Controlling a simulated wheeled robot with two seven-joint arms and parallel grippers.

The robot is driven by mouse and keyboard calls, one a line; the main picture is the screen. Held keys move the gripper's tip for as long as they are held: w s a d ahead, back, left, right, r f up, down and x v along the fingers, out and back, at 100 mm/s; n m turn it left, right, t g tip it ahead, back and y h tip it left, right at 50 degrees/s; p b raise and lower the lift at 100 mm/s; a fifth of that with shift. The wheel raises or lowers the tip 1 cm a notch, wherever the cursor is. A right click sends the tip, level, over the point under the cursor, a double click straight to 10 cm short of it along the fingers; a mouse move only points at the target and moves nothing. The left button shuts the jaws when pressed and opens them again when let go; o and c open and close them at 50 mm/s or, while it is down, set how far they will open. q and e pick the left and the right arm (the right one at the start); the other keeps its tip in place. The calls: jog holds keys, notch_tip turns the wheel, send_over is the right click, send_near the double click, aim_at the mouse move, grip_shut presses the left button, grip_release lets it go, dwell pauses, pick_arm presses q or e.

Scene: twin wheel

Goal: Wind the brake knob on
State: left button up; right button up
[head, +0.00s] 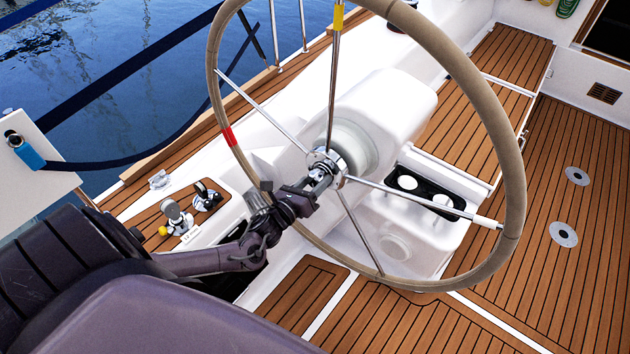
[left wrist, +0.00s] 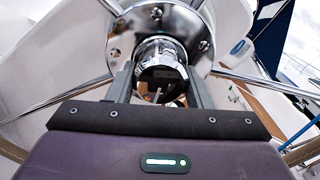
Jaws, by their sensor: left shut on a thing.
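The brake knob (left wrist: 162,62) is a shiny chrome cylinder at the middle of the steering wheel's chrome hub (left wrist: 204,38). My left gripper (head: 321,183) reaches in from the left to the hub. In the left wrist view its two fingers (left wrist: 163,85) stand on either side of the knob and are shut on it. In the head view the gripper covers part of the knob. The steering wheel (head: 519,180) has a tan rim, thin metal spokes and a red band at the left. My right gripper is not in view.
The white pedestal (head: 390,110) stands behind the wheel. Levers (head: 177,215) sit on a wooden panel to the left. A cup holder (head: 430,190) is right of the hub. Wheel spokes surround the gripper. Open teak deck (head: 560,250) lies at the right.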

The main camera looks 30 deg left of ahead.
pick_arm(q)
jog(key=o, duration=1)
jog(key=s, duration=0.7)
jog(key=shift+s+a, duration=0.3)
jog(key=shift+s, duration=0.1)
jog(key=shift+f, duration=0.1)
jog(key=s+a+f+n+g+y, duration=0.2)
jog(key=f+n, duration=0.3)
jog(key=f, duration=0.2)
jog(key=s+a+f+n+g+y, duration=0.1)
jog(key=a+f+n+g, duration=0.1)
jog(key=f+n, duration=0.35)
jog(key=s+d+f+n+g, duration=0.1)
jog(key=s+f+n+g, duration=0.25)
jog(key=s+f, duration=0.4)
jog(key=s+f+n+g, duration=0.3)
jog(key=s+f+n, duration=0.15)
jog(key=f, duration=0.55)
jog(key=s+d+f+n+g, duration=0.2)
jog(key=s+d+f+n, duration=0.1)
jog(key=s, duration=0.3)
jog(key=s+d+f+n+g+h, duration=0.1)
jog(key=s+d+f+n+g, duration=0.1)
jog(key=s+d+f+n, duration=0.2)
jog(key=s+d+f+n+g, duration=0.2)
jog(key=s+d, duration=0.4)
jog(key=s, duration=0.4)
jog(key=shift+d+f+n+g+h, duration=0.15)
jog(key=shift+f+n+g+h, duration=0.2)
jog(key=shift+f+n, duration=0.45)
